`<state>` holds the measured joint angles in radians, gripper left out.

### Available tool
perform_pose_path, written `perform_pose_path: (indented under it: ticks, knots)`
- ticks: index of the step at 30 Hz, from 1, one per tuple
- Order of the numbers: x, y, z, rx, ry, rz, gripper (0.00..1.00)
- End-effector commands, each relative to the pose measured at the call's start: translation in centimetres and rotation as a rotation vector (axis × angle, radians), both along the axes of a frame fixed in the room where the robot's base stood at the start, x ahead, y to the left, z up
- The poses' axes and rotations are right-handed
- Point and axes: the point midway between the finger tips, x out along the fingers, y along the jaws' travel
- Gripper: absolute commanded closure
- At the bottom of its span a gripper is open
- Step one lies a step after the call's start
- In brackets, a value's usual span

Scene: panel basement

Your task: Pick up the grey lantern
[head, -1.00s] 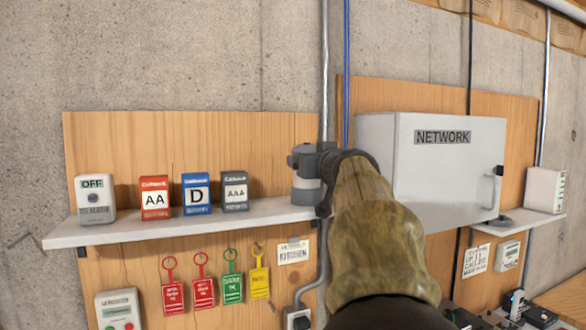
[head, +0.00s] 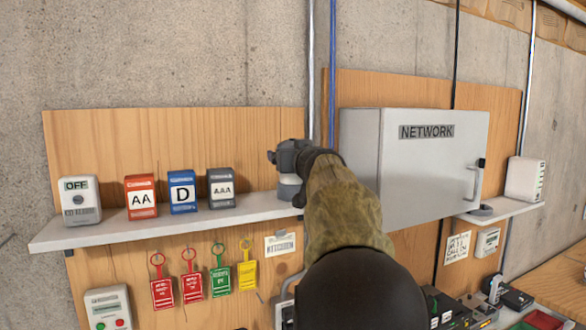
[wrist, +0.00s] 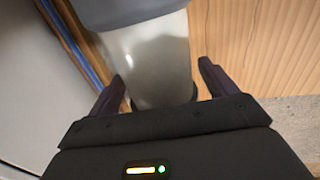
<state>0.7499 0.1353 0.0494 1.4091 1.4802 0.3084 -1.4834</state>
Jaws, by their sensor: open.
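The grey lantern (head: 288,190) stands at the right end of the wall shelf. My arm and gripper hide part of it in the head view. In the wrist view the lantern (wrist: 148,55) shows a grey part at the top edge and a pale, glossy body below it. My gripper (wrist: 161,72) is open, with one dark finger on each side of the pale body. A small gap shows on the right side; the left finger looks close to the body, and I cannot tell if it touches.
The shelf (head: 120,231) also holds a grey OFF box (head: 80,200), a red AA box (head: 141,198), a blue D box (head: 182,192) and a dark AAA box (head: 221,188). A NETWORK cabinet (head: 425,165) stands close on the right. Coloured tags (head: 220,280) hang below.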

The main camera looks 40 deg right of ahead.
Motion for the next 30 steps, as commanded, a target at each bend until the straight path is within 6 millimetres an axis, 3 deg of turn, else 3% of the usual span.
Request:
perform_pose_path:
  ticks: [11, 21, 30]
  knots:
    - [-0.03, 0.02, -0.03, 0.0, 0.0, 0.001, 0.15]
    - [-0.04, 0.03, -0.01, 0.001, 0.0, 0.0, 0.78]
    - [-0.08, 0.07, 0.41, -0.001, -0.003, 0.001, 0.78]
